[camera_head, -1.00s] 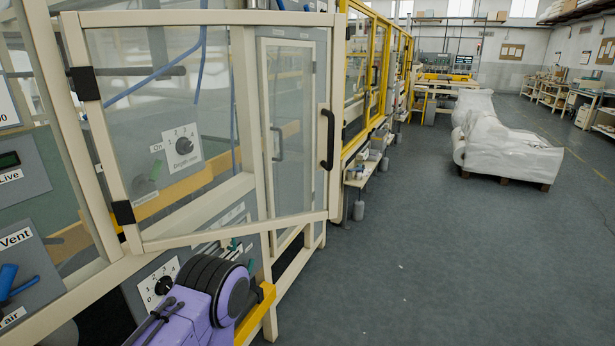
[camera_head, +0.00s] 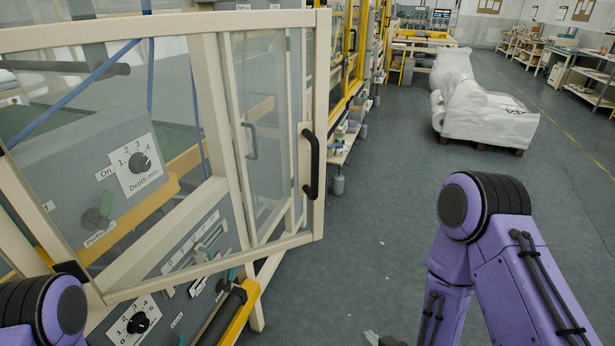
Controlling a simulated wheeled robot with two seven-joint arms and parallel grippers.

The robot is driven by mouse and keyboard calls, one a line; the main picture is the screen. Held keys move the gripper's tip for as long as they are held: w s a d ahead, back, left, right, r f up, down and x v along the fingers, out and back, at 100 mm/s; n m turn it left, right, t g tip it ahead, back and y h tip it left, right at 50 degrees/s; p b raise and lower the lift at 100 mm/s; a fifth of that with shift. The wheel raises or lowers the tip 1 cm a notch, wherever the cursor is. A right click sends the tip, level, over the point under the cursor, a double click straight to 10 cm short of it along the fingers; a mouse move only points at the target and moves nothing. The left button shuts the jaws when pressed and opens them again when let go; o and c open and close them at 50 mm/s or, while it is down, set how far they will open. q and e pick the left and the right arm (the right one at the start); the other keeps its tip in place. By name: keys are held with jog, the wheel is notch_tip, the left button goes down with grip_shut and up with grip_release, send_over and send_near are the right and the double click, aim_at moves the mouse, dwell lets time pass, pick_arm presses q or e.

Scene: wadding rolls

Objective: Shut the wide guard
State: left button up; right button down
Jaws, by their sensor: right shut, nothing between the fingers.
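The wide guard (camera_head: 318,110) is a clear panel in a cream frame and fills the left of the head view. It stands open, swung out from the machine, with a black upright handle (camera_head: 311,165) on its free edge. My right arm comes in at the lower right. Only a grey bit of its right gripper (camera_head: 383,340) shows at the bottom edge, below and right of the handle and apart from it; its fingers are mostly cut off. A purple joint of my left arm shows at the lower left, but its gripper is out of view.
Behind the guard are a panel with a depth dial (camera_head: 140,162) and a narrower door with its own handle (camera_head: 250,140). A yellow rail (camera_head: 243,312) sticks out below. Wrapped rolls (camera_head: 485,115) stand far off on a pallet. The floor right of the guard is clear.

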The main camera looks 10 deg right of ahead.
pick_arm(q)
notch_tip(320, 180, up, 8)
jog(key=p, duration=0.5)
pick_arm(e)
jog(key=w+a+r+n+t+y, duration=0.2)
jog(key=w+r+t, duration=0.1)
jog(key=r, duration=0.9)
jog(key=w+a+r+n+t+y, duration=0.1)
jog(key=w+a+r+n+t, duration=0.2)
jog(key=r, duration=0.9)
jog(key=m+b, duration=0.1)
jog(key=b, duration=1.3)
send_near(317, 207)
jog(key=x, duration=0.2)
jog(key=p+x, duration=0.3)
jog(key=x, duration=0.2)
jog(key=shift+w+a, duration=0.1)
jog(key=shift+w, duration=0.45)
pick_arm(q)
notch_tip(317, 207, down, 10)
jog(key=shift+f, duration=0.2)
pick_arm(e)
jog(key=shift+w+f, duration=0.1)
pick_arm(q)
jog(key=shift+s, duration=0.15)
